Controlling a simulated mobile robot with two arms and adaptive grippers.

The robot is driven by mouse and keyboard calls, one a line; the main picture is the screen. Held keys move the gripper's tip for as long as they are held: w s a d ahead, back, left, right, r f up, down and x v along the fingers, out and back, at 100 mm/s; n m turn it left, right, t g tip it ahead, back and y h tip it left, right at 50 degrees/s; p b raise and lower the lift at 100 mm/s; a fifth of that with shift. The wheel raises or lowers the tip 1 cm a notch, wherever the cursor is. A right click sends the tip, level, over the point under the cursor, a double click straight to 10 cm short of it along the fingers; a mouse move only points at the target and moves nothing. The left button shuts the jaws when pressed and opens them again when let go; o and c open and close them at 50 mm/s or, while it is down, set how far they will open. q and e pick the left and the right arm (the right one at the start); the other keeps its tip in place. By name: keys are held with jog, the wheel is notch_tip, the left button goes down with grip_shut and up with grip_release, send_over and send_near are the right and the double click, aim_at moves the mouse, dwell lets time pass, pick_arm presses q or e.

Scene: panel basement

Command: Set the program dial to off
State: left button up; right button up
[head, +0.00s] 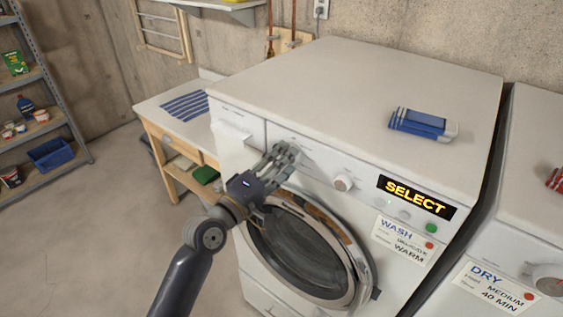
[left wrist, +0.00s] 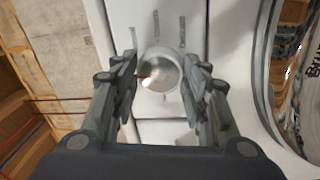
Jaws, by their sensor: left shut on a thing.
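The washer's program dial (left wrist: 160,74) is a round white knob on the front panel, between my left gripper's fingers in the left wrist view. A small reddish mark shows on its left side there. Small dark labels stand around it, too blurred to read. In the head view my left gripper (head: 284,156) is at the left part of the washer's panel and hides this dial. My left gripper (left wrist: 162,88) is shut on the dial, one finger on each side. The washer's display (head: 416,197) reads SELECT. My right gripper is not in view.
A second white knob (head: 343,183) sits right of my gripper. A green button (head: 432,228) is below the display. The round washer door (head: 305,250) lies below my gripper. A blue and white pack (head: 423,124) lies on the washer's top. A dryer (head: 535,200) stands at right.

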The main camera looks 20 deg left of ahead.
pick_arm(q)
jog(key=o, duration=0.9)
jog(key=shift+a+r, duration=0.1)
jog(key=shift+r, duration=0.25)
jog(key=shift+o, duration=0.7)
jog(key=shift+w+f, duration=0.25)
jog(key=shift+f, duration=0.05)
jog(key=v, duration=1.2)
